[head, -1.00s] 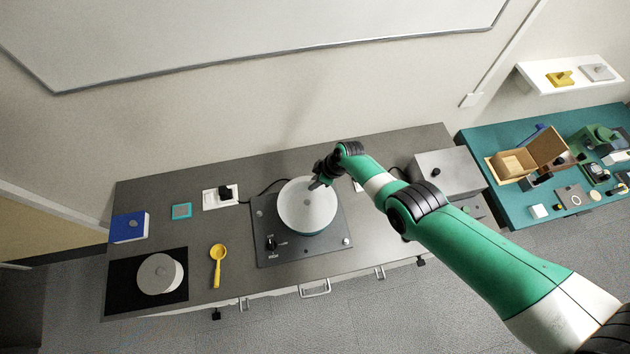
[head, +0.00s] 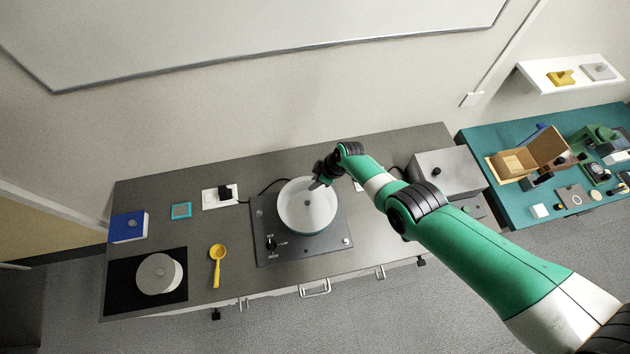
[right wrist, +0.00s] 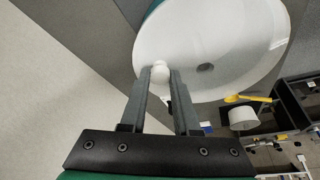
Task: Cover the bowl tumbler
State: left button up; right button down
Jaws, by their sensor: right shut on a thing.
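The bowl tumbler stands on a dark grey base (head: 268,218) with a knob on its front left. Its round white bowl (head: 322,212) has a grey spot at the centre and looks hollow, open to above. My right gripper (head: 317,184) is at the bowl's back edge. In the right wrist view, its fingers (right wrist: 161,74) are shut on a small white rounded knob at the rim of the white bowl (right wrist: 240,40). I cannot tell whether the knob belongs to the bowl or a lid. My left gripper is not in view.
A pale round piece (head: 158,273) lies on a black mat (head: 118,290) at left, near a yellow scoop (head: 217,262) and a blue box (head: 128,227). A grey metal box (head: 447,173) stands to the right.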

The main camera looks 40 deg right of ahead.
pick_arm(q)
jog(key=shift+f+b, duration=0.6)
pick_arm(e)
jog(key=shift+f, duration=0.6)
jog(key=c, duration=0.6)
grip_release()
jog(key=shift+o, duration=0.2)
